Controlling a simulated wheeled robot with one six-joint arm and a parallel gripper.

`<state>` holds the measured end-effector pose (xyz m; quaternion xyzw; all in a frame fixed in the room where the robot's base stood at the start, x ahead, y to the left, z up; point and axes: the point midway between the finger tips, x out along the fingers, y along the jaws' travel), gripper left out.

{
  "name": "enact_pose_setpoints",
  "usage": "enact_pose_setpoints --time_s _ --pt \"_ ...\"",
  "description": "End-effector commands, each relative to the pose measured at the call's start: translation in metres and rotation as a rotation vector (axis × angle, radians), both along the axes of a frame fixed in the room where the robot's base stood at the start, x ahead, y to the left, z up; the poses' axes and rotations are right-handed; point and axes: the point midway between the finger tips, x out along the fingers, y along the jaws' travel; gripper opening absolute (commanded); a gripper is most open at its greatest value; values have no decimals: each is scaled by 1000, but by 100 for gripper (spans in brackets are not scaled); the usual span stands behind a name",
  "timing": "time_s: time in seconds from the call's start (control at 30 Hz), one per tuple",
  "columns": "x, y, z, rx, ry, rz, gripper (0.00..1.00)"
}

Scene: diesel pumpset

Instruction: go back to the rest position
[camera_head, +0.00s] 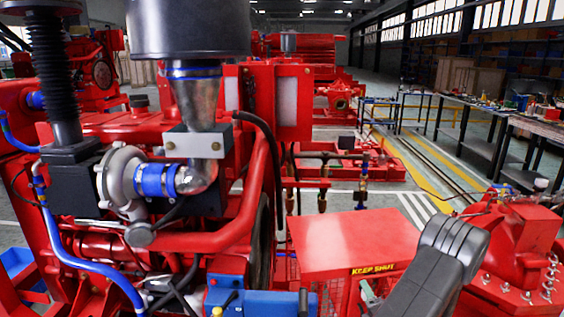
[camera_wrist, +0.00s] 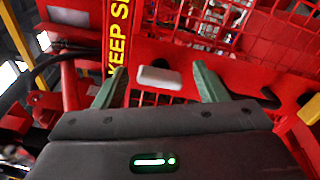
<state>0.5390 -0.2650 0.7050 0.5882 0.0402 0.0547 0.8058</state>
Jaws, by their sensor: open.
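My gripper (camera_wrist: 161,70) shows in the wrist view with its two green fingers apart. A small white block (camera_wrist: 159,77), possibly a handle, appears between the fingertips, in front of a red panel. I see no contact between it and the fingers, and its distance is hard to tell. In the head view my dark arm comes in at the lower right, and a bit of my gripper (camera_head: 369,292) shows beside the red box marked "KEEP SHUT" (camera_head: 350,240). The rest of the gripper is hidden there by the arm.
The red diesel engine (camera_head: 110,130) with blue hoses fills the left. A red pump casing (camera_head: 525,240) with bolts stands close on the right of my arm. Red mesh (camera_wrist: 240,30) lies beyond the fingers. Workbenches (camera_head: 480,105) line the right; the aisle behind has open floor.

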Motion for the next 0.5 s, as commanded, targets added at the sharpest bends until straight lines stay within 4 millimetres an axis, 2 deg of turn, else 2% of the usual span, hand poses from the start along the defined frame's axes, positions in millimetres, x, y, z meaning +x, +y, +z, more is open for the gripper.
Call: enact_pose_setpoints --time_s 0.5 --pt "0 1 2 -410 -56 0 65"
